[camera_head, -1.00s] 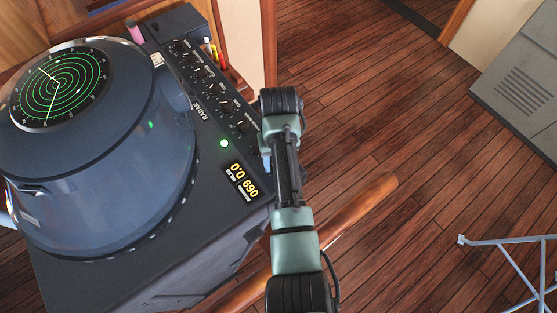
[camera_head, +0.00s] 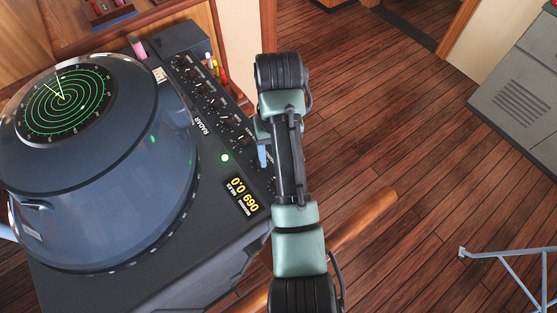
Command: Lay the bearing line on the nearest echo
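The radar's round screen (camera_head: 66,103) at left shows green rings, a pale line running from the centre toward the upper edge, and small bright marks too small to sort out. The blue-grey radar housing (camera_head: 110,190) surrounds it. A black control panel (camera_head: 207,98) marked RADAR carries a row of knobs. The amber readout (camera_head: 243,195), upside down to me, appears to read 069 and 0.0. My gripper (camera_head: 262,155) is mostly hidden behind my arm, at the near end of the knob row. Its fingers and any contact with a knob cannot be made out.
A green lamp (camera_head: 225,157) glows beside the panel. Pens (camera_head: 213,62) stand behind it. A wooden rail (camera_head: 362,222) runs below my arm. A grey cabinet (camera_head: 520,85) and a pale metal frame (camera_head: 510,255) stand at right. The wooden floor between is clear.

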